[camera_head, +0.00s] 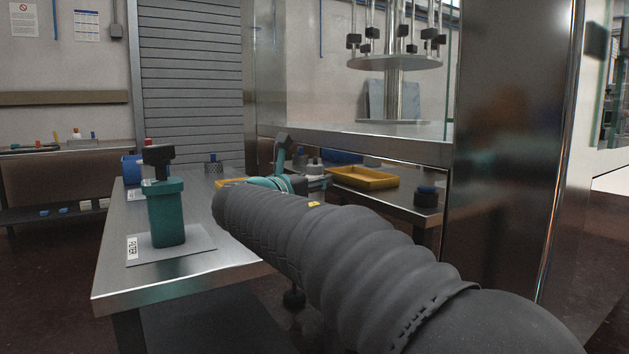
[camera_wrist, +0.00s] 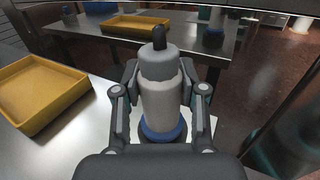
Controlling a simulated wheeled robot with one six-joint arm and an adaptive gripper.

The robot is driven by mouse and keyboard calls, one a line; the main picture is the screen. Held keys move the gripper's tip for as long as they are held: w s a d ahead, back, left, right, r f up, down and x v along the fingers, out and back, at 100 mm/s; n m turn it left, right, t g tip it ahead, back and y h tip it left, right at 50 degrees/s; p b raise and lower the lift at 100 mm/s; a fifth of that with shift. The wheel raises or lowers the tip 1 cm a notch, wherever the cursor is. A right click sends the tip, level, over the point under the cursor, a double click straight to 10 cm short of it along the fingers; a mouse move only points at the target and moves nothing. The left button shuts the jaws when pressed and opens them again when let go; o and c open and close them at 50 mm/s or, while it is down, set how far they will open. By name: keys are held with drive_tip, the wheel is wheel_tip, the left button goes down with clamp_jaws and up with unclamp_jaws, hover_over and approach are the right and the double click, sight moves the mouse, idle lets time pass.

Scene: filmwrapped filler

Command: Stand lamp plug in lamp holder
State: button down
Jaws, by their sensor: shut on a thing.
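My gripper (camera_wrist: 159,72) is shut on a pale grey stepped cylinder with a dark rounded tip and a blue ring near its lower end, which I take to be the lamp plug (camera_wrist: 160,102). A finger presses on each side. In the head view the plug (camera_head: 315,166) shows small beside my gripper (camera_head: 300,181), partly behind my arm. Its bottom is hidden, so I cannot tell whether it touches the table. A dark cylinder with a blue top, possibly the lamp holder (camera_head: 426,199), stands on the right table; it also seems to show in the wrist view (camera_wrist: 213,38).
A yellow tray (camera_head: 362,178) lies on the right table (camera_head: 400,206). Another yellow tray (camera_wrist: 40,92) is left of my gripper. A green filter block (camera_head: 166,215) with a black knob stands on the near table. A steel pillar (camera_head: 505,150) rises at right.

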drive_tip(key=shift+f, duration=0.1)
drive_tip(key=c, duration=0.6)
unclamp_jaws()
drive_tip(key=shift+o, duration=0.2)
drive_tip(key=v, duration=1.2)
drive_tip(key=s+d+f+m+g+y+p, duration=0.1)
drive_tip(key=s+d+f+m+g, duration=0.25)
drive_tip(key=d, duration=0.45)
drive_tip(key=s+d+f+m+g+y+p, duration=0.1)
drive_tip(key=s+d+f+m+g, duration=0.15)
drive_tip(key=d+f+m, duration=0.35)
drive_tip(key=s+d+f+m+g+p, duration=0.15)
drive_tip(key=s+d+m, duration=0.25)
drive_tip(key=d, duration=0.5)
drive_tip(key=s+d+f+m+g+y+p, duration=0.1)
drive_tip(key=s+f+m+y, duration=0.2)
drive_tip(key=s+f+m, duration=0.3)
drive_tip(key=s+d+f+m+g+y+p, duration=0.1)
drive_tip(key=s+f+m+y, duration=0.2)
drive_tip(key=s+f+m, duration=0.3)
drive_tip(key=s+m, duration=0.4)
drive_tip(key=s, duration=0.1)
drive_tip(key=shift+d+m+g+y, duration=0.2)
drive_tip(key=shift+m+g+y, duration=0.15)
drive_tip(key=shift+y, duration=0.05)
